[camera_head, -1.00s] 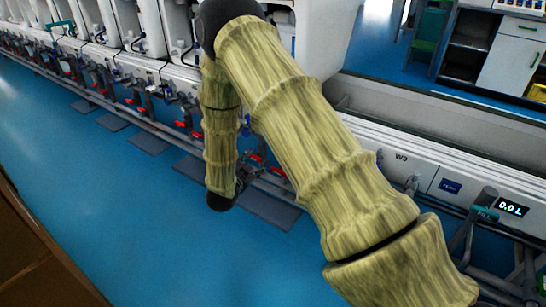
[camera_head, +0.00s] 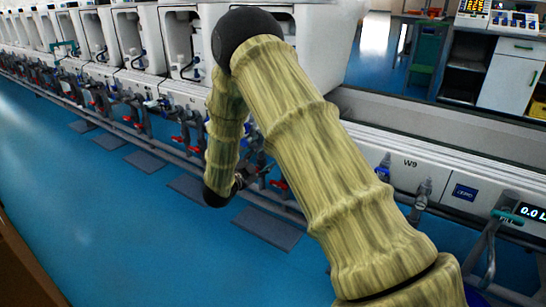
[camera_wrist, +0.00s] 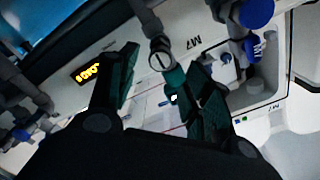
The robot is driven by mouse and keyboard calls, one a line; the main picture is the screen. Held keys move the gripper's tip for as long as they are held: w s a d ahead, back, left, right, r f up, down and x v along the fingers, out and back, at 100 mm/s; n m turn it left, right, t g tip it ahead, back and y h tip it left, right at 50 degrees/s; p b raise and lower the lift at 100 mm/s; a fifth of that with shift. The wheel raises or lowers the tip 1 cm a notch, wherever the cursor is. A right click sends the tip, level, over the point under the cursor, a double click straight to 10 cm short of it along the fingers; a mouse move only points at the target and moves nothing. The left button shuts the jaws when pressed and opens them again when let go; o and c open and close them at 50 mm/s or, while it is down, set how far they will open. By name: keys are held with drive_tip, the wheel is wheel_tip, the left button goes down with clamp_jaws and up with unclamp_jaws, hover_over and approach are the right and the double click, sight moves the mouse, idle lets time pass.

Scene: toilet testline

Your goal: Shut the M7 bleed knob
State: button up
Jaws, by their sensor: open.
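The M7 label (camera_wrist: 193,43) is upside down on a white panel in the wrist view. Beside it, at the left, a grey fitting (camera_wrist: 160,56) has a round, slotted face. To the right of the label is a blue knob (camera_wrist: 256,13). I cannot tell for certain which one is the bleed knob. In the head view my gripper (camera_head: 240,182) is small and partly hidden near the bench front; the M7 label cannot be read there.
A lit yellow display (camera_wrist: 87,73) is left of the fingers in the wrist view. In the head view, a row of test stations carries pipes and red handles (camera_head: 182,140). Blue floor (camera_head: 110,210) is open at the left. The W9 panel (camera_head: 410,163) is at the right.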

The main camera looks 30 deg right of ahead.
drive_tip(key=shift+b+x, duration=1.3)
drive_tip(key=shift+x, duration=2.05)
drive_tip(key=c, duration=1)
